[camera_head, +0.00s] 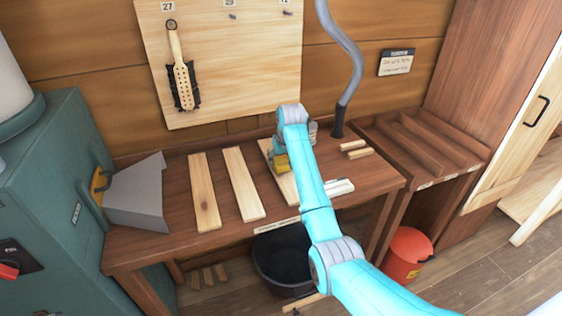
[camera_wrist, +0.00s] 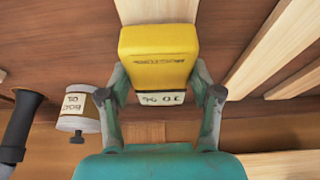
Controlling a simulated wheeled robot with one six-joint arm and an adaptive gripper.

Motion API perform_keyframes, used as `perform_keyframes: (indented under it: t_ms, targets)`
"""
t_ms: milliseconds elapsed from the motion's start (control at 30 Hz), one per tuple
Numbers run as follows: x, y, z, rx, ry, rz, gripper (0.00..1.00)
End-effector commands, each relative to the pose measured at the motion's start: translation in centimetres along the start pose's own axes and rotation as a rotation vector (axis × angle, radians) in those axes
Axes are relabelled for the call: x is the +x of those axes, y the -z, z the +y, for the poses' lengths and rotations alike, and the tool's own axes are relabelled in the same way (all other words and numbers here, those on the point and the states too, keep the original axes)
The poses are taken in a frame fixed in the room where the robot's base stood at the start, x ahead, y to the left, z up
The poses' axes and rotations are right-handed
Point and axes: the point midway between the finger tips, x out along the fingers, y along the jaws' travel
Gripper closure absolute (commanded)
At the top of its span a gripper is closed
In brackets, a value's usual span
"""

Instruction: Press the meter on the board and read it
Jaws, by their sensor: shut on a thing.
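My gripper (camera_wrist: 160,84) is shut on a yellow moisture meter (camera_wrist: 158,55), one finger on each side of it. The meter's pale display (camera_wrist: 161,98) shows a number with a percent sign, like "10 %", but the first digit is unclear. A pale board (camera_wrist: 157,11) runs beneath the meter. In the head view the meter (camera_head: 281,162) is at the far part of the rightmost of three long boards (camera_head: 284,188) on the bench. I cannot tell whether its underside touches the wood. My arm hides part of that board.
Two other boards (camera_head: 204,195) (camera_head: 243,185) lie left on the bench (camera_head: 176,217). A grey hood (camera_head: 137,195) stands at its left end. A hose (camera_head: 346,65) rises behind. A boat oil container (camera_wrist: 77,108) is near my gripper. A red bin (camera_head: 407,256) stands right.

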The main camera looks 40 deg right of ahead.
Motion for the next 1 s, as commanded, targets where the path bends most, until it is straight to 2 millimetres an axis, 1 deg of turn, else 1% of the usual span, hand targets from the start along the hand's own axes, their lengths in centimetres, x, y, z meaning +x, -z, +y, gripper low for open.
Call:
perform_keyframes:
  t_ms: [100, 700, 800, 1000]
  targets:
    - [-1.1, 0.5, 0.0, 0.000, 0.000, 0.004, 0.77]
    - [-5.8, 2.5, 0.0, 0.000, 0.000, 0.005, 0.77]
    - [-6.2, 2.6, 0.0, 0.000, 0.000, 0.004, 0.77]
    - [-6.4, 2.7, 0.0, 0.000, 0.000, 0.003, 0.77]
